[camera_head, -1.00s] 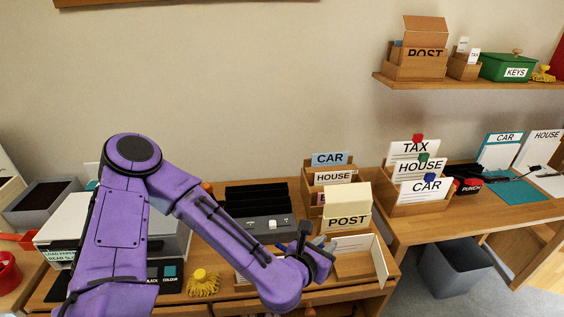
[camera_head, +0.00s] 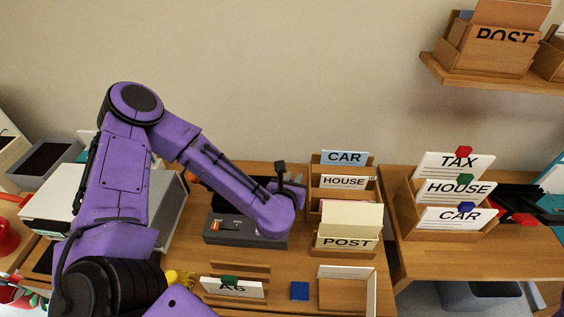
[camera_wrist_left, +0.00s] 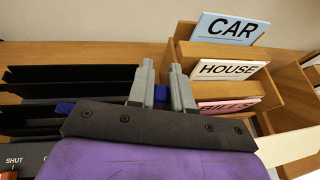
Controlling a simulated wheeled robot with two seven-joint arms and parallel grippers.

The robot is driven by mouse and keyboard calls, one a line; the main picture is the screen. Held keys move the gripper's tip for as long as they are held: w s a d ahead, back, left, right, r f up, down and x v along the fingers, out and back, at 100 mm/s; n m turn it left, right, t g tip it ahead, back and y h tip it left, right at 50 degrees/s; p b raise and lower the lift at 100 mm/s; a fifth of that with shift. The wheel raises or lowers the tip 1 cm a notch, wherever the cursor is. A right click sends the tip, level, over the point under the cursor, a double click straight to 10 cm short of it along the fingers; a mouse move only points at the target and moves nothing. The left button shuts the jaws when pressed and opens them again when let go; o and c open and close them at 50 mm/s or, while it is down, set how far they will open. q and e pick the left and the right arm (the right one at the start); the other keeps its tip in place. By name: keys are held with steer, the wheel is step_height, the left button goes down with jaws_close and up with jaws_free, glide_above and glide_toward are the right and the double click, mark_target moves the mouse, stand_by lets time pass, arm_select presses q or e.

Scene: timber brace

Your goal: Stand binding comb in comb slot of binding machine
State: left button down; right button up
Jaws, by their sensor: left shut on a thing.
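The binding machine (camera_head: 268,232) is a grey box with dark upright plates and a red switch on its front, partly hidden behind my left arm. Its black plates (camera_wrist_left: 70,75) fill the left of the left wrist view, with a "SHUT" label below. My left gripper (camera_head: 287,180) is over the machine's right end, beside the letter rack. In the left wrist view its grey fingers (camera_wrist_left: 161,85) are shut on a small visible part of a blue piece, apparently the binding comb (camera_wrist_left: 160,93). More blue shows at the left of the wrist plate; the rest is hidden. My right gripper is not visible.
A wooden rack (camera_head: 313,205) with CAR and HOUSE cards stands close right of my left gripper, with a POST box (camera_head: 348,243) in front. A TAX, HOUSE, CAR sorter (camera_head: 490,232) is on the right desk.

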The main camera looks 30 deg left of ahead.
arm_select(q)
steer(key=a+f+y, duration=0.1)
steer(key=a+n+b, duration=0.1)
steer(key=a+f+n+y, duration=0.1)
steer(key=a, duration=0.1)
steer(key=shift+f+g+y+b, duration=0.3)
steer(key=shift+g, duration=0.1)
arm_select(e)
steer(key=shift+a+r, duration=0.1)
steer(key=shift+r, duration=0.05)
arm_select(q)
steer(key=shift+r, duration=0.15)
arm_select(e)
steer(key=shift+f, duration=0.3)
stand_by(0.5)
arm_select(q)
steer(key=shift+b, duration=0.3)
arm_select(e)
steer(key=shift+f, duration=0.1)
